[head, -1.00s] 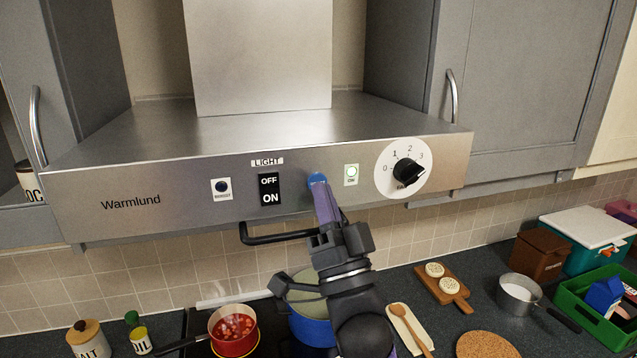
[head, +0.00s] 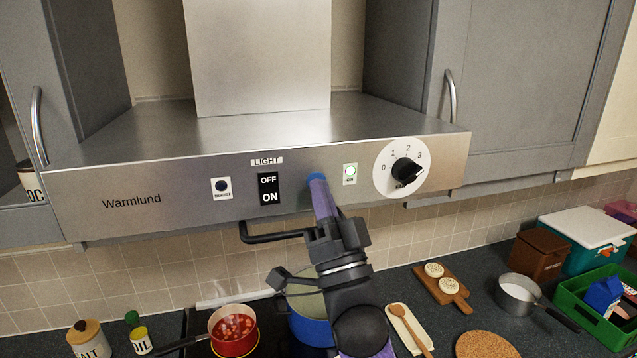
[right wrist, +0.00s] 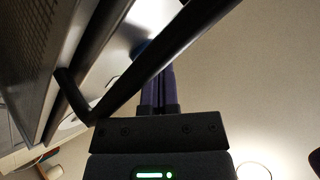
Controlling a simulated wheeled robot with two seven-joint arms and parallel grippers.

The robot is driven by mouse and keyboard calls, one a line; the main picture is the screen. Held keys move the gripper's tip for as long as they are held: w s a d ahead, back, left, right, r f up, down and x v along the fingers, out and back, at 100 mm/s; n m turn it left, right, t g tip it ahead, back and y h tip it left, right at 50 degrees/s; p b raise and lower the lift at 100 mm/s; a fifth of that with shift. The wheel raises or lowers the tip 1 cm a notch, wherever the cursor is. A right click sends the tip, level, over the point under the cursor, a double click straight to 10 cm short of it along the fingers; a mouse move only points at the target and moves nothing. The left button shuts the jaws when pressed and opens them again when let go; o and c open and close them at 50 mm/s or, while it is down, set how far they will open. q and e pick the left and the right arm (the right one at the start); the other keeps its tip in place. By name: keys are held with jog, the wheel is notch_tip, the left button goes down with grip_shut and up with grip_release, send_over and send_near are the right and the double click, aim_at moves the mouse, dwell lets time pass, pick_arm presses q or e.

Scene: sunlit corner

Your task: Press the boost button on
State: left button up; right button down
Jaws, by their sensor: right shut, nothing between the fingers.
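The steel range hood front (head: 150,200) carries its controls in the head view. My right gripper (head: 318,182) is shut and empty, its purple fingers pointing up at the front panel. A round blue button (head: 316,176) shows at the fingertips, largely covered by them; it also shows in the right wrist view (right wrist: 141,47). The fingertips appear to be at its face, but I cannot tell how far it is pressed. A small green lamp (head: 350,171) to its right looks lit. No boost label is readable. My left gripper is not in view.
Left of the fingers are a black light switch (head: 269,189) and a small dark button (head: 222,187). A knob (head: 405,171) is at the right. A dark rail (head: 270,238) runs below the hood. A red pot (head: 233,331) and blue pot (head: 311,329) stand below.

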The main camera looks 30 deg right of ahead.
jog(key=shift+r, duration=0.35)
dwell(0.6)
jog(key=shift+s, duration=0.1)
jog(key=shift+f, duration=0.1)
jog(key=shift+s+p, duration=0.15)
jog(key=shift+p, duration=0.2)
jog(key=s, duration=0.1)
jog(key=s+a, duration=0.1)
jog(key=s, duration=0.1)
jog(key=s+p, duration=0.1)
jog(key=s, duration=0.1)
jog(key=shift+a+f, duration=0.15)
jog(key=shift+f, duration=0.15)
